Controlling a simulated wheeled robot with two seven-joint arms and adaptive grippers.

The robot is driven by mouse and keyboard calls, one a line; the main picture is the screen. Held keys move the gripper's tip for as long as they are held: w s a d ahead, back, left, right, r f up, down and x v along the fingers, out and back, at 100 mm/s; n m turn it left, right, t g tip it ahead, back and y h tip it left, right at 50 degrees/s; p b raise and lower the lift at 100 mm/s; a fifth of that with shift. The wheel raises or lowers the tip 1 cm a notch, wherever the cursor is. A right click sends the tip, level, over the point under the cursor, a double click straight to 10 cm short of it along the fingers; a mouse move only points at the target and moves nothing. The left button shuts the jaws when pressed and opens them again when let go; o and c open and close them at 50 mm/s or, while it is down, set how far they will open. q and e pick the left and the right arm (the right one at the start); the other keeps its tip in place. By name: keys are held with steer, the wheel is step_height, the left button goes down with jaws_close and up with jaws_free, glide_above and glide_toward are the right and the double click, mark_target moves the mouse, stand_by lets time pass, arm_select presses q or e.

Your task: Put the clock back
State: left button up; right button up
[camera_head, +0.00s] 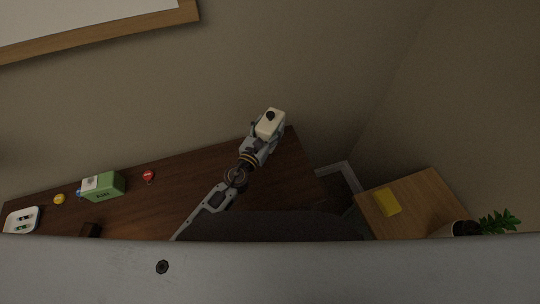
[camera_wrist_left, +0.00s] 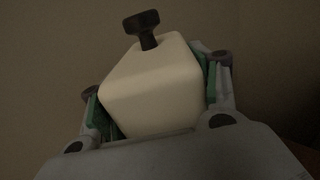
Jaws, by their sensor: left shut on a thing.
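The clock (camera_head: 271,127) appears as a cream, rounded box with a black knob on it. My left gripper (camera_head: 264,133) is shut on it above the right end of the dark wooden table (camera_head: 225,161). In the left wrist view, the clock (camera_wrist_left: 150,95) sits between the two green-padded fingers, with its black knob pointing up and away. No clock face shows. The height of the clock above the table is hard to tell. My right gripper is not in view.
On the table's left are a green box (camera_head: 108,186), a red item (camera_head: 149,175), a yellow item (camera_head: 59,199) and a white tray (camera_head: 35,213). A lighter side table (camera_head: 425,195) stands right, with a yellow pad (camera_head: 387,202) and a plant (camera_head: 498,221). A wall is behind.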

arm_select(q)
steer(key=shift+f+b, duration=2.4)
steer(key=shift+f, duration=0.7)
steer(key=shift+f, duration=0.15)
steer(key=shift+f+b, duration=1)
steer(key=shift+f, duration=0.75)
steer(key=shift+f, duration=0.15)
